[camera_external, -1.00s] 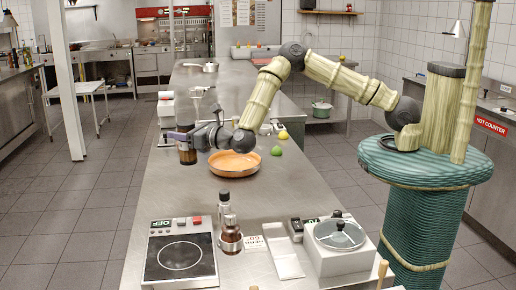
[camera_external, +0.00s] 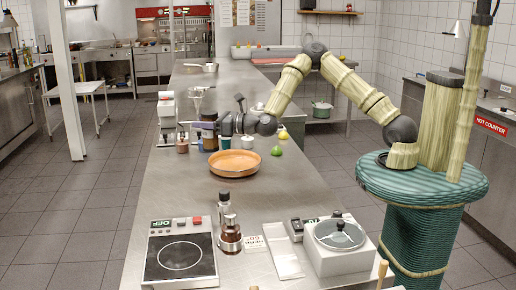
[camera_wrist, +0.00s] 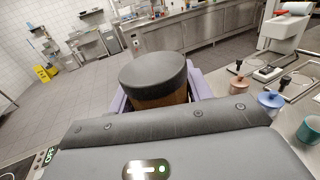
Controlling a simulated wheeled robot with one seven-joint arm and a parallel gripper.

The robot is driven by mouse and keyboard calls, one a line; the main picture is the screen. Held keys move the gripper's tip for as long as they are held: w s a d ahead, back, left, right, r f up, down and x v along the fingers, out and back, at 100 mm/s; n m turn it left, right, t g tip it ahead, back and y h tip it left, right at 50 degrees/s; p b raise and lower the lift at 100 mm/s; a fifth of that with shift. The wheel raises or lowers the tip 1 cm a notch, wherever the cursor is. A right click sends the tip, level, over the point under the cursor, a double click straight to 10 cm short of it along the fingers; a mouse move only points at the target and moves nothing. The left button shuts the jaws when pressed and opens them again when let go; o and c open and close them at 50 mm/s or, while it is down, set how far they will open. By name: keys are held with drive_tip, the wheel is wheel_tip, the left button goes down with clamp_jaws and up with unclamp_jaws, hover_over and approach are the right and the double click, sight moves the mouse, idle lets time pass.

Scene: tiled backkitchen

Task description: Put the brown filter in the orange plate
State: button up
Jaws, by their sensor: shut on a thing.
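The brown filter (camera_wrist: 160,100) is a brown cylinder with a wide dark grey top. In the wrist view it stands upright between the lilac fingers of my gripper (camera_wrist: 155,92), which is shut on it. In the external view my gripper (camera_external: 210,128) is over the steel counter, behind and a little left of the orange plate; the filter (camera_external: 209,143) is partly hidden there. The orange plate (camera_external: 234,171) is a round, shallow dish on the counter, and it looks empty. The plate does not show in the wrist view.
A lime (camera_external: 277,151) and a lemon (camera_external: 283,134) lie right of the plate. Small cups, including a pink one (camera_wrist: 270,99), stand near my gripper. A hot plate (camera_external: 181,255), bottles (camera_external: 230,235) and a lidded pot (camera_external: 340,234) are at the front. Counter between is clear.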

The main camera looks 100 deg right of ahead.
drive_tip(key=s+d+n+y+b, duration=0.1)
drive_tip(key=s+n+y+b, duration=0.1)
drive_tip(key=s, duration=0.6)
drive_tip(key=shift+s+r+t+y+b, duration=0.2)
drive_tip(key=shift+t+y+b, duration=0.25)
drive_tip(key=shift+b, duration=0.5)
drive_tip(key=shift+f, duration=0.1)
wheel_tip(320, 180, down, 6)
drive_tip(key=shift+b, duration=0.35)
drive_tip(key=shift+w+d+f, duration=0.1)
drive_tip(key=shift+f, duration=1.85)
